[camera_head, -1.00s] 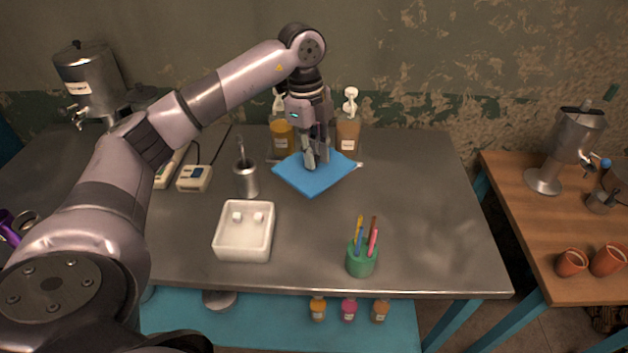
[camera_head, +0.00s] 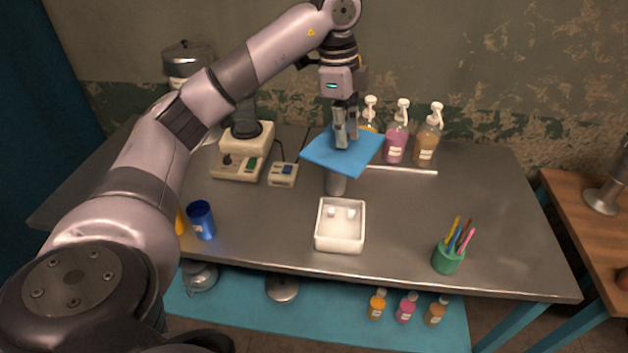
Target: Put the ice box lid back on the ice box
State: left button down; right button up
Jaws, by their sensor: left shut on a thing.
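The ice box lid is a flat blue square (camera_head: 325,153), held level above the table toward its back. My left gripper (camera_head: 346,140) points down and is shut on the lid's top; the grip point itself is partly hidden by the fingers. The ice box (camera_head: 320,244) is a white, open, square box on the table, in front of the lid. Two small white ice cubes (camera_head: 351,213) lie inside it. The lid is apart from the box. My right gripper is not in view.
A metal cup (camera_head: 336,186) stands under the lid, partly hidden. Pump bottles (camera_head: 396,146) stand on a tray behind, close to the lid. A green pen holder (camera_head: 447,259) is at right, a blue cup (camera_head: 201,221) at left. The table around the box is clear.

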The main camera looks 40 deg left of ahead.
pick_arm(q)
jog(key=f+p, duration=0.1)
jog(key=f, duration=0.5)
jog(key=f+p, duration=0.1)
jog(key=f, duration=0.6)
jog(key=w+f+p, duration=0.1)
jog(key=f+p, duration=0.1)
jog(key=f, duration=0.4)
jog(key=shift+d+f, duration=0.25)
jog(key=shift+f, duration=0.3)
jog(key=shift+f+b, duration=0.3)
jog(key=shift+f, duration=0.15)
jog(key=c, duration=1.9)
grip_release()
jog(key=o, duration=0.4)
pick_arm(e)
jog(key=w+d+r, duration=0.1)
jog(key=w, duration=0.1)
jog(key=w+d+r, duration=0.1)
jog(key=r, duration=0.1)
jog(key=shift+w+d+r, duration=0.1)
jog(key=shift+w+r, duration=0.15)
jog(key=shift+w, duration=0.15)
